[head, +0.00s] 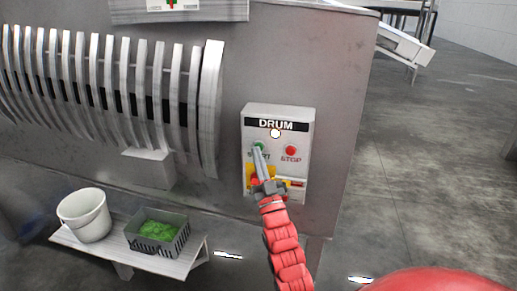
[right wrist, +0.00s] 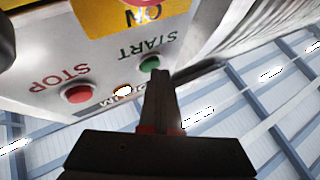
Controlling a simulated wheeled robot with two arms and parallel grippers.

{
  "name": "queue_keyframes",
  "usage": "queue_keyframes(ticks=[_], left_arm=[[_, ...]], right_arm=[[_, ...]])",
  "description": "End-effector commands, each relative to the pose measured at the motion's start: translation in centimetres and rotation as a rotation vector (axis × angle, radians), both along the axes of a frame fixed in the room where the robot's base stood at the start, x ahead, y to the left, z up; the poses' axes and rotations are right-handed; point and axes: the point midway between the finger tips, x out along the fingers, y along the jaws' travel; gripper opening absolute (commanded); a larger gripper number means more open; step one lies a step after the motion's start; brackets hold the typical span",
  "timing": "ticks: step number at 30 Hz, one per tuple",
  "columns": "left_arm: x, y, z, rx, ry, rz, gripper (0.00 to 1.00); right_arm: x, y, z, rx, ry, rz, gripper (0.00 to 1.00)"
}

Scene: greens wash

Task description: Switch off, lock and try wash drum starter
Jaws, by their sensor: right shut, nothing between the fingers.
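The grey drum starter box (head: 277,113), labelled DRUM, is on the machine's side panel. It has a pale lamp (head: 275,133), a green START button (head: 259,146) and a red STOP button (head: 291,151). Below is a yellow switch plate (head: 250,172) with red on it, partly hidden by my gripper; ON shows on it in the right wrist view (right wrist: 100,18). A small red part (head: 297,184) shows beside it; I cannot tell whether it is a lock. My right gripper (head: 257,151) is shut and empty, its tips at the START button; contact is unclear. My left gripper is out of view.
The ribbed wash drum (head: 212,110) is left of the box. A low bench (head: 185,262) below holds a white bucket (head: 85,215) and a dark crate (head: 135,242) of greens. The floor at right is clear up to a conveyor (head: 405,45).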

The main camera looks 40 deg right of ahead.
Motion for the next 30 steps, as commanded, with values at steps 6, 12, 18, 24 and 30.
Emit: queue_keyframes(ticks=[6, 12, 18, 24, 30], left_arm=[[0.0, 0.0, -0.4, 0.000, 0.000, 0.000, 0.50], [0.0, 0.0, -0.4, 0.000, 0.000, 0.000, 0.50], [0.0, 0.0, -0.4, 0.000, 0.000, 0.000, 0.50], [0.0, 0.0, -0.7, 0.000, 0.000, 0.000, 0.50], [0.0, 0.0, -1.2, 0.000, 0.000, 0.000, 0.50]], right_arm=[[-0.8, 0.9, 0.1, -0.002, -0.004, -0.001, 0.00], [-0.8, 0.9, 0.0, -0.001, -0.001, -0.001, 0.00], [-0.9, 1.1, 0.0, -0.001, 0.000, -0.001, 0.00], [-1.8, 2.2, -0.3, 0.002, 0.004, 0.001, 0.00], [-3.1, 3.7, -0.2, 0.000, 0.000, 0.001, 0.00]])
